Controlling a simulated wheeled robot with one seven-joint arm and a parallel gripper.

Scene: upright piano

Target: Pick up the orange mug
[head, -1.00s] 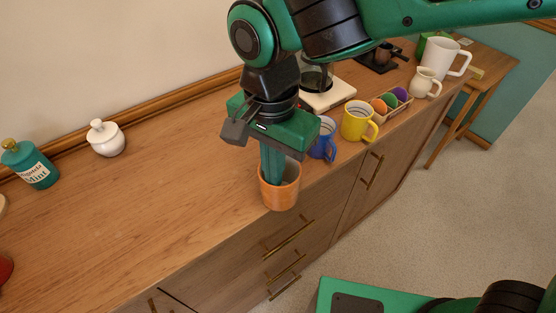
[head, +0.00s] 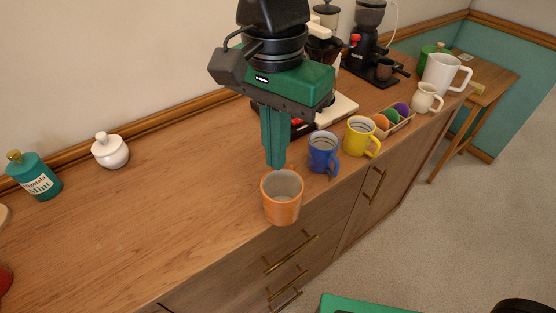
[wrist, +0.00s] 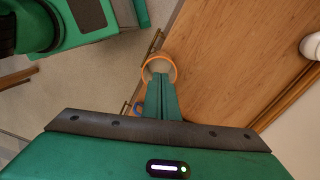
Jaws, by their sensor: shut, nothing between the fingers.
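The orange mug (head: 282,203) stands upright on the wooden counter near its front edge, its opening facing up and empty in the head view. In the wrist view its orange rim (wrist: 159,62) shows just past the fingertips. My gripper (head: 275,163) points down above and slightly behind the mug in the head view. Its green fingers are together with nothing between them, and they appear clear of the mug. In the wrist view the fingers (wrist: 161,82) partly cover the near side of the mug.
A blue mug (head: 323,154) and a yellow mug (head: 358,137) stand to the right along the front edge. Beyond are a tray of coloured balls (head: 399,119), a cream jug (head: 427,98) and a coffee machine. The counter (head: 150,220) to the left is mostly bare.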

